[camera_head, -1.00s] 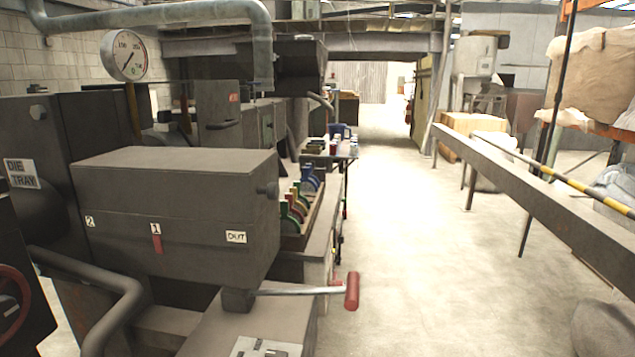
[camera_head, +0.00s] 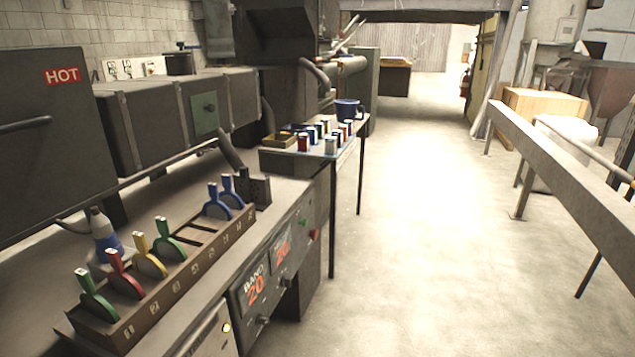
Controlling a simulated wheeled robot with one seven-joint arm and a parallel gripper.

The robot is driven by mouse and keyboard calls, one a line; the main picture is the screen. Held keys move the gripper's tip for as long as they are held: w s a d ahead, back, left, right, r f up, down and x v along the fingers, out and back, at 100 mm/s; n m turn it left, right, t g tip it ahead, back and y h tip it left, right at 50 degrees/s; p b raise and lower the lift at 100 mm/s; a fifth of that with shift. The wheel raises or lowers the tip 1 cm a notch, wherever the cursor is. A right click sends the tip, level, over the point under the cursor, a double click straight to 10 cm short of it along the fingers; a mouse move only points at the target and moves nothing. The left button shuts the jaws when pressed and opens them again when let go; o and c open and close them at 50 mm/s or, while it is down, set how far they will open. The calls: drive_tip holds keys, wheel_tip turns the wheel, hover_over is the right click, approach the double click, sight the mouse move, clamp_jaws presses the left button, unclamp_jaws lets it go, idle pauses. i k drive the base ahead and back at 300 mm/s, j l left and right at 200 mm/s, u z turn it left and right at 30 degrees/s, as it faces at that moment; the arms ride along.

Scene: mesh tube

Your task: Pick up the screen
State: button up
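A long rack (camera_head: 150,307) with numbered slots stands on the bench at the lower left. It holds several upright disc-like pieces with coloured handles, which may be screens: a green one (camera_head: 97,297), a red one (camera_head: 123,276), a yellow one (camera_head: 149,257), a second green one (camera_head: 170,241) and two blue ones (camera_head: 218,203) toward the far end. Empty slots lie between the second green piece and the blue ones. No mesh can be made out on them. My gripper is not in view.
A small table (camera_head: 290,157) with jars and a blue mug (camera_head: 348,109) stands beyond the rack. A dark box marked HOT (camera_head: 45,120) is at left. A long beam (camera_head: 560,160) runs along the right. The central floor is clear.

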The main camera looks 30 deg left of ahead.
sight(232, 200)
drive_tip(key=i+u, duration=0.15)
drive_tip(key=i, duration=0.25)
drive_tip(key=i+l+u, duration=0.15)
drive_tip(key=i, duration=0.25)
drive_tip(key=i+l+u, duration=0.15)
drive_tip(key=i, duration=0.3)
drive_tip(key=i+l+u, duration=0.15)
drive_tip(key=i, duration=0.25)
drive_tip(key=i+l+u, duration=1.05)
drive_tip(key=k, duration=0.1)
